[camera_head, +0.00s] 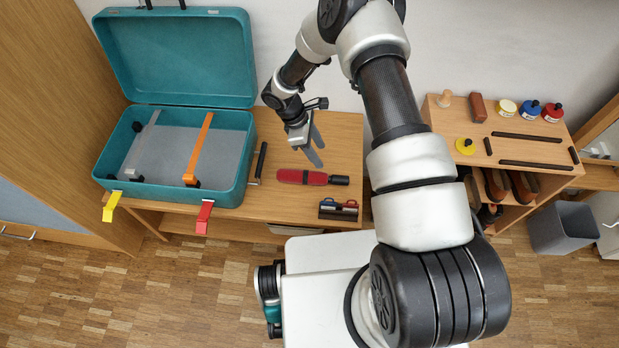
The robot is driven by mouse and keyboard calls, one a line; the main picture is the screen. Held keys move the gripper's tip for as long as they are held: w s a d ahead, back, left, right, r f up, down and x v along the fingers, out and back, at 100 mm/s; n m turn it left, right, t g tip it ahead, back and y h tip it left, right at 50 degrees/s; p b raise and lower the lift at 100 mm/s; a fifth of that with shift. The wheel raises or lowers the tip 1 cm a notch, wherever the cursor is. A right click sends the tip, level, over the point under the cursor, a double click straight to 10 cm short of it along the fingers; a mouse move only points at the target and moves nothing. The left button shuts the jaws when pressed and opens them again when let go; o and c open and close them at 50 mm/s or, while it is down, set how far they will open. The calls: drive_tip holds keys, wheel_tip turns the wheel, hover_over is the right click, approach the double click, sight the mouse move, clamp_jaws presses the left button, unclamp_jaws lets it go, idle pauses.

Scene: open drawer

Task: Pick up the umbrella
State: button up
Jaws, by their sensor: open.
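The umbrella (300,177) is red, folded and closed, with a black handle at its right end. It lies flat on the wooden table (342,130), to the right of the teal suitcase. My gripper (315,152) is open and empty, pointing down over the table. In the picture its fingertips show just above the red part of the umbrella. I cannot tell the exact height between them. Nothing hides the umbrella.
The open teal suitcase (240,180) stands at the left, its lid up. A black-handled tool (261,160) lies between suitcase and umbrella. A shoe shelf (520,170) stands right.

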approach(332, 177)
drive_tip(key=x, duration=0.5)
drive_tip(key=shift+w+d+b, duration=0.2)
drive_tip(key=shift+w+b, duration=0.05)
drive_tip(key=shift+b, duration=0.15)
drive_tip(key=x, duration=0.5)
drive_tip(key=shift+s+a+f, duration=0.1)
drive_tip(key=shift+s+a, duration=0.1)
drive_tip(key=shift+a, duration=0.05)
